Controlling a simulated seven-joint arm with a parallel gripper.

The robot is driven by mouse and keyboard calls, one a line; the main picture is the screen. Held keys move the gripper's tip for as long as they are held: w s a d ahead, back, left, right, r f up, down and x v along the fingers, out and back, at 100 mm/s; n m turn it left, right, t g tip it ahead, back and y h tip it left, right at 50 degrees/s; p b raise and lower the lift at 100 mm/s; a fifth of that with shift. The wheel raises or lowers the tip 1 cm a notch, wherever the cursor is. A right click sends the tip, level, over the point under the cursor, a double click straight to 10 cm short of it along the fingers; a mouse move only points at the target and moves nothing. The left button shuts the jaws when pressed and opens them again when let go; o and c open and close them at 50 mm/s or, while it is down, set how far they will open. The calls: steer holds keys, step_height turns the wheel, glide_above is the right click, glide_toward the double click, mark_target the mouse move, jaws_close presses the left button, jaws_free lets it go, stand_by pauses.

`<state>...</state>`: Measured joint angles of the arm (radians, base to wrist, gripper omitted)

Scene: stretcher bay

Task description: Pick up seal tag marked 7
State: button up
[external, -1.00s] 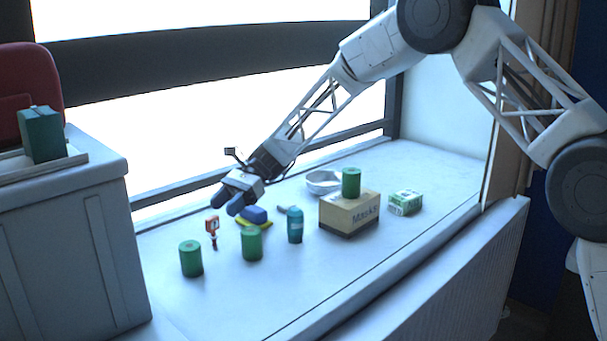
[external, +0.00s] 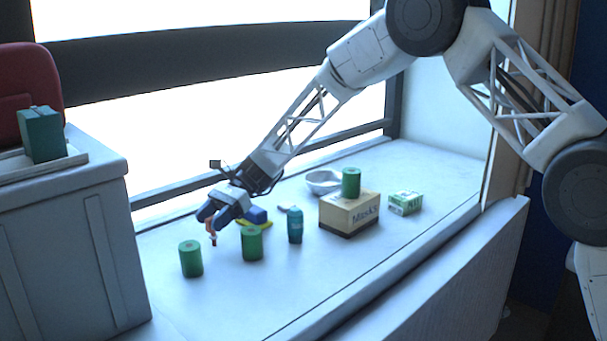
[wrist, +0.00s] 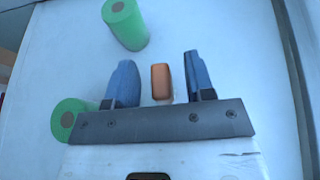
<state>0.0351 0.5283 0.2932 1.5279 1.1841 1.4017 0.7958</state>
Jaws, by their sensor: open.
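An orange-red tag (external: 213,239) with a dark lower end stands on the white ledge; I take it for the seal tag, though no 7 is legible. In the wrist view the orange tag (wrist: 161,82) shows between my two blue fingers, with a gap on each side. My gripper (external: 212,221) is open around the upper part of the tag, which it partly hides in the external view. The open fingers also show in the wrist view (wrist: 160,60).
Green cylinders stand close by, one at the left (external: 191,259) and one at the right (external: 252,244). A blue and yellow item (external: 258,217) lies behind. Farther right are a teal bottle (external: 295,225), a Masks box (external: 346,217) bearing another green cylinder, a bowl (external: 322,182) and a green-white box (external: 405,203).

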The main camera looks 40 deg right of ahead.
stand_by(0.3)
jaws_close()
stand_by(0.3)
steer(key=shift+r, duration=5)
